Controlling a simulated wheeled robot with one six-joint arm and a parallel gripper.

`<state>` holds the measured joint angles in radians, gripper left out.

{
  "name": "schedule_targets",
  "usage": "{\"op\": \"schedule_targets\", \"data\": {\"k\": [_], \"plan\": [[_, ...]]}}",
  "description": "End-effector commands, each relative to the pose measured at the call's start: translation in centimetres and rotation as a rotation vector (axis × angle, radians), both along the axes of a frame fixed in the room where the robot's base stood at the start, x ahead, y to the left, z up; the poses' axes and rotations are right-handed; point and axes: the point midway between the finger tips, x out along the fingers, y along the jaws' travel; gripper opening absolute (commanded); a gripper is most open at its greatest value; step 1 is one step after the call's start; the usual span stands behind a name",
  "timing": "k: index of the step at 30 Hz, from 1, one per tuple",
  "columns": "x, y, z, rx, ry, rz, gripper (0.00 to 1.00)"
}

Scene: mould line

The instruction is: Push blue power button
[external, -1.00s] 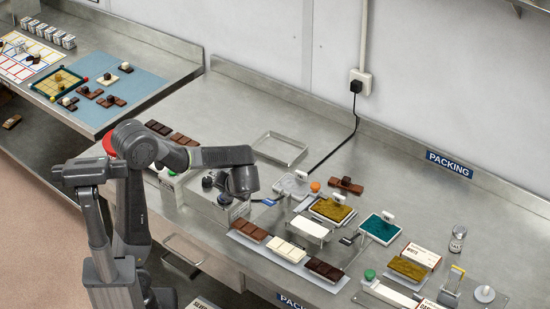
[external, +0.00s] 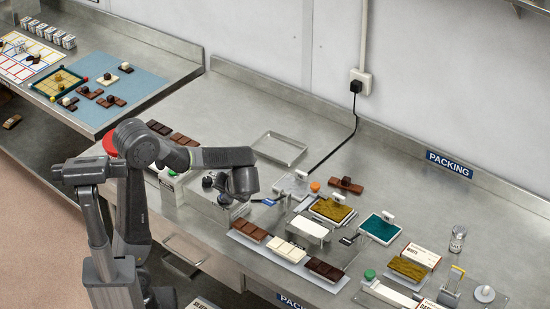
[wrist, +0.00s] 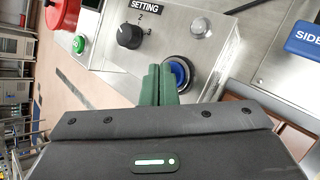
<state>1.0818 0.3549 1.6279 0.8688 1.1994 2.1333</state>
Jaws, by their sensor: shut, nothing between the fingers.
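In the external view my gripper (external: 226,199) hangs over the control box (external: 208,206), and the button is hidden there.
A black setting knob (wrist: 130,36), a green button (wrist: 79,45) and a red rounded part (wrist: 62,14) lie left of my fingers. A blue "SIDE" sign (wrist: 305,40) is at the right. Chocolate bars (external: 288,250) lie right of the box on the bench.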

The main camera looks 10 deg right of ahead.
Motion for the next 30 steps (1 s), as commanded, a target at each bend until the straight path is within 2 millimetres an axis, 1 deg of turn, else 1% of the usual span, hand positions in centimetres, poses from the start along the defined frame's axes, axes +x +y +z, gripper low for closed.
{"op": "schedule_targets", "data": {"k": [5,13,24,30], "plan": [[0.0,0.0,-0.4,-0.001,0.000,-0.001,0.00],[0.0,0.0,-0.4,0.000,0.001,-0.001,0.00],[0.0,0.1,0.6,0.002,0.001,0.001,0.00],[0.0,0.0,0.4,0.000,0.001,0.001,0.00]]}}
